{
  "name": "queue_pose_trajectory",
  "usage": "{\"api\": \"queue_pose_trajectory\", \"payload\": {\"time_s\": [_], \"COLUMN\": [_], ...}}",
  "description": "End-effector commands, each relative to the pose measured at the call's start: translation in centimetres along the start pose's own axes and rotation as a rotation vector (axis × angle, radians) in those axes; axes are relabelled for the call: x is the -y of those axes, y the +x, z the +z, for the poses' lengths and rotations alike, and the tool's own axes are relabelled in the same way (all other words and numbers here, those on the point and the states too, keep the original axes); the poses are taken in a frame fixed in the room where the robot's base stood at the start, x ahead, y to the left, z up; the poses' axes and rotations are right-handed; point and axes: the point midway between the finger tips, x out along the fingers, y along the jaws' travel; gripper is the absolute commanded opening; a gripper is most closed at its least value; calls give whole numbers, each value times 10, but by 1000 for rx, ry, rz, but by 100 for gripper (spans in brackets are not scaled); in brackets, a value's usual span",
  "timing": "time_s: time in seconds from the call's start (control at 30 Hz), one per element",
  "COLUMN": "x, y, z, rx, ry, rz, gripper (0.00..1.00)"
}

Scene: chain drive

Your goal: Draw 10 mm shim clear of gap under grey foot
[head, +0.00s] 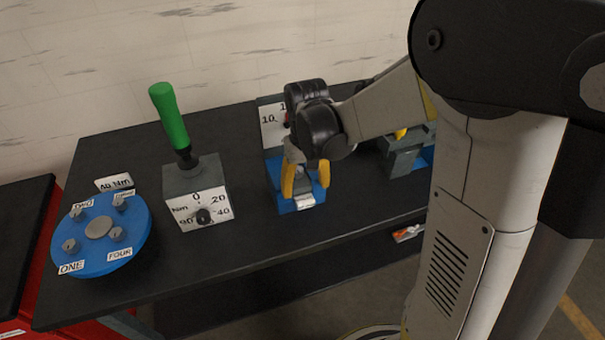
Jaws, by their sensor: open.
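My gripper (306,190) points down with its two yellow fingers apart, over a blue block (281,203) on the bench. A small white tag (305,202) shows at the block's front, just below and between the fingers. I cannot tell whether the fingers touch anything. A grey block-like part (405,158), possibly the grey foot, stands to the right beside a blue surface, partly hidden by my arm. I cannot make out the 10 mm shim or the gap under the foot.
A white panel marked 10 (272,126) stands behind my gripper. Left of it are a dial box (200,201) with a green handle (168,115) and a blue disc (115,238) with several bolts. The dark bench top (255,245) is clear in front.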

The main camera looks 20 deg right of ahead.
Motion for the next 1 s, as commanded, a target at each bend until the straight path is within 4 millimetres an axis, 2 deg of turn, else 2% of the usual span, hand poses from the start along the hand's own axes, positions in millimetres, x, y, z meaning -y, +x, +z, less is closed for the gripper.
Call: {"api": "queue_pose_trajectory", "payload": {"time_s": [0.03, 0.1, 0.3, 0.7, 0.73, 0.77, 0.93, 1.0], "x": [0, 0, 0, 0, 0, 0, 0, 0], "y": [14, 27, 51, 58, 58, 58, 58, 58], "z": [0, 0, 0, 0, 0, 0, 0, 0], "rx": [0, 0, 0, -1, -1, -1, -1, -1], "ry": [0, 0, 0, 0, 0, 0, 0, 0], "rz": [0, 0, 0, 0, 0, 0, 0, 0], "gripper": [70, 70, 70, 70, 65, 56, 4, 2]}}
